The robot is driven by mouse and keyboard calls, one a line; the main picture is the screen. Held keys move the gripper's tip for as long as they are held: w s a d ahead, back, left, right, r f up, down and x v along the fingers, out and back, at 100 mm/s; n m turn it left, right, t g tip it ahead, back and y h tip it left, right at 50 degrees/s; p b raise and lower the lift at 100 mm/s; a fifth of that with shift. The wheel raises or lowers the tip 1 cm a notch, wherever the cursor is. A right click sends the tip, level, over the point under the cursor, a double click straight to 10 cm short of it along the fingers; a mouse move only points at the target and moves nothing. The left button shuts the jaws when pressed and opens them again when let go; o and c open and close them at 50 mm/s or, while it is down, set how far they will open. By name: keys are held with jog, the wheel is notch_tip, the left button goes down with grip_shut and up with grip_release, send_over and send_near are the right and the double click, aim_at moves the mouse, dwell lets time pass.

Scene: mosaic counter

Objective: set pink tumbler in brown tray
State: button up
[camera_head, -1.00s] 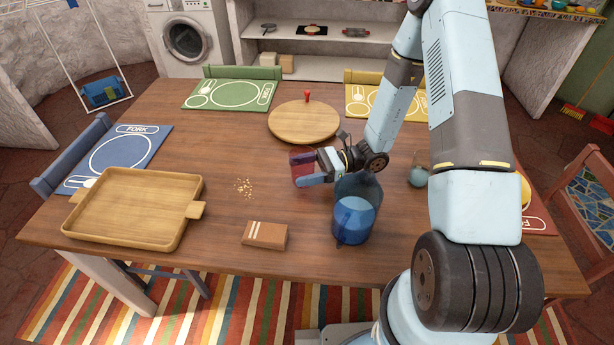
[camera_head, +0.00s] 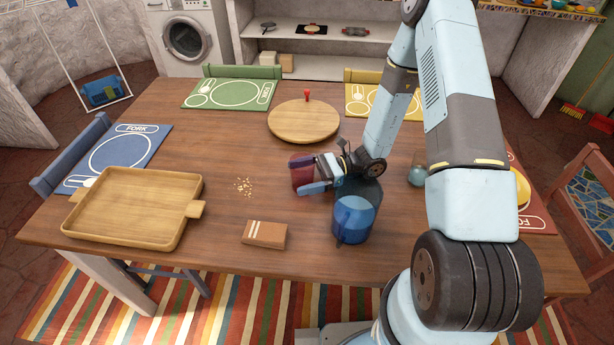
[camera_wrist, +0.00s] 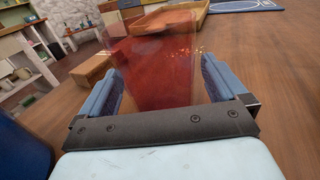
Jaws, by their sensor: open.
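The pink tumbler (camera_head: 297,166), see-through and reddish, stands upright on the wooden table, left of the blue pitcher. My gripper (camera_head: 308,175) is open and low at the tumbler. In the wrist view the tumbler (camera_wrist: 160,68) is between the two spread fingers, whose closing on it does not show. The head view has part of the tumbler hidden behind my fingers. The brown tray (camera_head: 196,210), shallow, wooden and empty with side handles, lies at the table's left front. Part of the tray also shows at the top of the wrist view (camera_wrist: 190,10).
The blue pitcher (camera_head: 354,218) stands close beside my gripper on the right. A small brown box (camera_head: 265,234) and crumbs (camera_head: 243,187) lie between tumbler and tray. A round board (camera_head: 303,122) is behind. A teal vessel (camera_head: 417,175) stands right of my gripper.

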jog(key=shift+r, duration=0.15)
jog(key=v, duration=0.7)
jog(key=shift+d, duration=0.25)
